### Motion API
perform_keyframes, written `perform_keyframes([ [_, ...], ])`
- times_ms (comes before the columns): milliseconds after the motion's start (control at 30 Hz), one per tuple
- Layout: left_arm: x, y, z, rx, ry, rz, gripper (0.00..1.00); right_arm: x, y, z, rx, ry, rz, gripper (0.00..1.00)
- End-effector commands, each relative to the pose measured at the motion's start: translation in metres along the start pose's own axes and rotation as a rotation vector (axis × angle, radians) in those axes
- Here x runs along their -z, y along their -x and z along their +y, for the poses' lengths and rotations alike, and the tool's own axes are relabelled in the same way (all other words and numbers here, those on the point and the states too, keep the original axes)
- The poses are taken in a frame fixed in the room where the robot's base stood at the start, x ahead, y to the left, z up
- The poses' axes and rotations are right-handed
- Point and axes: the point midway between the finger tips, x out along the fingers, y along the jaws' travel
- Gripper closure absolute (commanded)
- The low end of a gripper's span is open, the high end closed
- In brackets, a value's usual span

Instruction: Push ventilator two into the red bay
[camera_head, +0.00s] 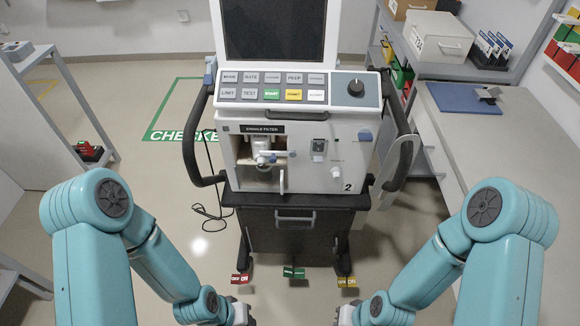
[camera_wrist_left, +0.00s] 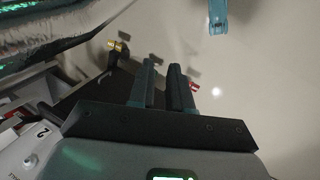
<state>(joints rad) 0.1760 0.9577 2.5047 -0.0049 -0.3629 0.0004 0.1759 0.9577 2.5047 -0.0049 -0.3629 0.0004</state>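Ventilator two (camera_head: 290,170), a white unit with a dark screen and a "2" on its front, stands upright on a dark wheeled cart (camera_head: 295,236) straight ahead. Part of it also shows at the lower left of the left wrist view (camera_wrist_left: 28,150). Red (camera_head: 240,279), green (camera_head: 293,272) and yellow (camera_head: 347,282) tabs sit low at the cart's base. My left gripper (camera_head: 242,317) is low before the cart; its fingers (camera_wrist_left: 164,68) are apart with nothing between them. My right gripper (camera_head: 342,317) is at the bottom edge, its fingers unclear. No red bay shows.
A green floor outline (camera_head: 165,108) reading "CHECKE", partly hidden, lies behind left. A black cable (camera_head: 208,195) lies left of the cart. A shelf (camera_head: 60,80) stands left.

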Motion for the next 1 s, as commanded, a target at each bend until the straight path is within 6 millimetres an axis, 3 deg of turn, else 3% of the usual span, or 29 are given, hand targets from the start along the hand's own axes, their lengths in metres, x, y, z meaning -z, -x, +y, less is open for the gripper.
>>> perform_keyframes([
  [33,0.0,0.0,0.0,0.0,0.0,0.0,0.64,0.0,0.0,0.0,0.0,0.0,0.0,1.0],
  [133,0.0,0.0,0.0,0.0,0.0,0.0,0.32,0.0,0.0,0.0,0.0,0.0,0.0,1.0],
  [267,0.013,0.001,0.001,-0.001,-0.04,0.064,0.32,0.0,0.0,0.0,0.0,0.0,0.0,1.0],
  [367,0.054,0.007,0.007,-0.015,-0.143,0.256,0.32,0.0,0.0,0.0,0.0,0.0,0.0,1.0],
  [467,0.124,0.036,0.014,-0.027,-0.275,0.589,0.32,0.0,-0.009,0.003,0.0,0.0,0.001,1.0],
  [500,0.151,0.054,0.014,-0.026,-0.316,0.732,0.32,0.001,-0.016,0.006,0.0,0.0,0.001,1.0],
  [633,0.216,0.128,0.005,0.006,-0.409,1.16,0.32,0.001,-0.039,0.014,0.0,0.0,0.0,1.0],
  [700,0.234,0.167,-0.005,0.034,-0.434,1.344,0.32,0.001,-0.052,0.019,0.0,0.0,0.0,1.0],
  [800,0.246,0.204,-0.029,0.083,-0.438,1.505,0.32,0.002,-0.073,0.026,0.0,0.0,0.0,1.0],
  [900,0.248,0.218,-0.047,0.125,-0.421,1.542,0.32,0.002,-0.08,0.029,0.0,0.0,0.0,1.0],
  [1000,0.251,0.221,-0.051,0.135,-0.413,1.544,0.32,0.002,-0.077,0.028,0.0,0.0,0.0,1.0],
])
